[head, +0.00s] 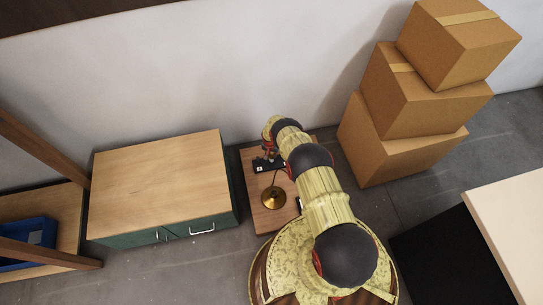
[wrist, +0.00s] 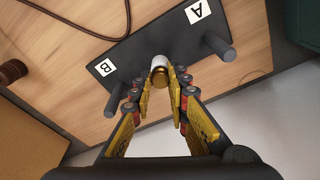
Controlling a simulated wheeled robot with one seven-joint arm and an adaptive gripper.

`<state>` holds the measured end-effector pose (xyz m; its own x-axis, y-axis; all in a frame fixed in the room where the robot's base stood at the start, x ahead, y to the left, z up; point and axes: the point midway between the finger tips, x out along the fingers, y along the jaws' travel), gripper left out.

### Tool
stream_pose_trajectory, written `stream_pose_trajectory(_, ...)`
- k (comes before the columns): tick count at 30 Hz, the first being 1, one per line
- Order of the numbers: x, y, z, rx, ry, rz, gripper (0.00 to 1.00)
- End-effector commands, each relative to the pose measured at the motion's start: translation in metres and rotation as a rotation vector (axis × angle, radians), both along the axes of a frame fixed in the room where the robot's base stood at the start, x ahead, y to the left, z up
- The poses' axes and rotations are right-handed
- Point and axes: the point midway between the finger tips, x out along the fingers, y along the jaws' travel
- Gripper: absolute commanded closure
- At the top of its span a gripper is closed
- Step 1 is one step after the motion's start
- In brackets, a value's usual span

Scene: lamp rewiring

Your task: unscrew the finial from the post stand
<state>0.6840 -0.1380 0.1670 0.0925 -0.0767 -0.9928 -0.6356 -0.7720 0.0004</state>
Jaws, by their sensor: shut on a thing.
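In the wrist view the post stand (wrist: 150,40) is a dark bar on a wooden surface, with white labels A and B and a dark peg near each end. The finial (wrist: 159,74) is a small brass-coloured piece with a pale, silvery upper end, at the stand's middle between the two pegs. My gripper (wrist: 161,84) is shut on the finial, one yellow finger on each side. The fingers hide its lower part, and I cannot tell how it meets its post. In the head view the stand (head: 262,168) is partly hidden by my arm.
A brass lamp base (head: 274,197) with a thin stem stands on the low wooden table (head: 257,213), near the stand. A brown cord (wrist: 75,28) curves across the wood. A green cabinet (head: 160,185) is at left; stacked cardboard boxes (head: 405,150) are at right.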

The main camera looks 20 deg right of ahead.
Motion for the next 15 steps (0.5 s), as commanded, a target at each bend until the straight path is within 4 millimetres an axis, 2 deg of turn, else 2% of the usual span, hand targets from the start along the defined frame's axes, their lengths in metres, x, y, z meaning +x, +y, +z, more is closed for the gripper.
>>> stream_pose_trajectory(11,0.0010,-0.0001,0.0006,0.001,-0.002,0.028,1.00)
stream_pose_trajectory(15,0.0008,-0.0008,0.0008,0.000,-0.002,0.139,1.00)
